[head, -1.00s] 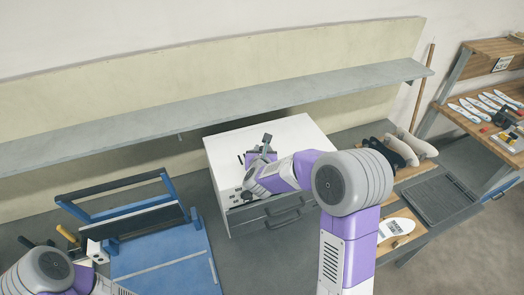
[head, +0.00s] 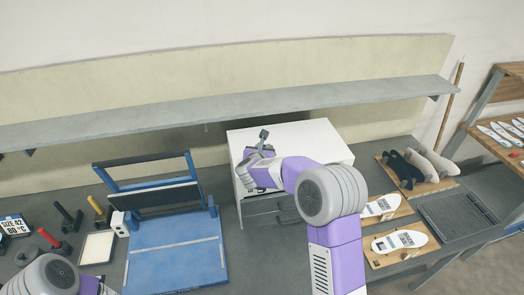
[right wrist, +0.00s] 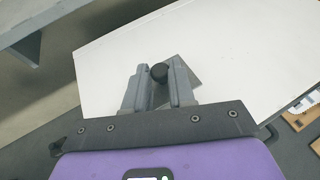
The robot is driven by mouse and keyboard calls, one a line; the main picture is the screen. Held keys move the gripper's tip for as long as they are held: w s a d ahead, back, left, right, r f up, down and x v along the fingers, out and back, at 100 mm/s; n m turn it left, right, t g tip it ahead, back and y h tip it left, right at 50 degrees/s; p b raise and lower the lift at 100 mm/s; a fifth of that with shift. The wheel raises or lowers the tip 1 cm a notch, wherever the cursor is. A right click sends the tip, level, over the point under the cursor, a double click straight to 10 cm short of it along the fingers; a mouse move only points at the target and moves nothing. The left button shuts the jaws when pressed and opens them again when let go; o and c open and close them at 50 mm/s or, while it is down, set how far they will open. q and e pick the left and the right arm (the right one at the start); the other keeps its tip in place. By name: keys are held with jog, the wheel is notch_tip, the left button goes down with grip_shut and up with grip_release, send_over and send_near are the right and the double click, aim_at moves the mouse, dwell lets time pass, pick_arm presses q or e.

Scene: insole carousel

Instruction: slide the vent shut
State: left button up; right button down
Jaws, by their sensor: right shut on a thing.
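The white box-shaped unit (head: 310,135) stands on the bench below the shelf, with grey handles on its front. My right gripper (head: 263,143) is at the left part of its top. In the right wrist view, the gripper's fingers (right wrist: 160,82) are shut on a small round black knob (right wrist: 160,71) above the white top (right wrist: 230,50). A grey patch shows beside the right finger. The vent opening cannot be made out; my gripper and arm cover that area. My left arm enters at the lower left, with its gripper out of sight.
A blue press frame (head: 175,250) stands left of the white unit. A grey shelf (head: 220,112) runs above and behind. To the right are wooden boards with insoles (head: 400,241) and a dark tray (head: 458,213). A sign (head: 14,225) and handled tools are at far left.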

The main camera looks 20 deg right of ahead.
jog(key=c, duration=1)
grip_release()
jog(key=shift+a, duration=0.25)
jog(key=b+v, duration=0.1)
jog(key=v, duration=0.6)
jog(key=shift+s+a+r+b, duration=0.1)
jog(key=shift+s+r+b, duration=0.1)
jog(key=shift+b, duration=0.2)
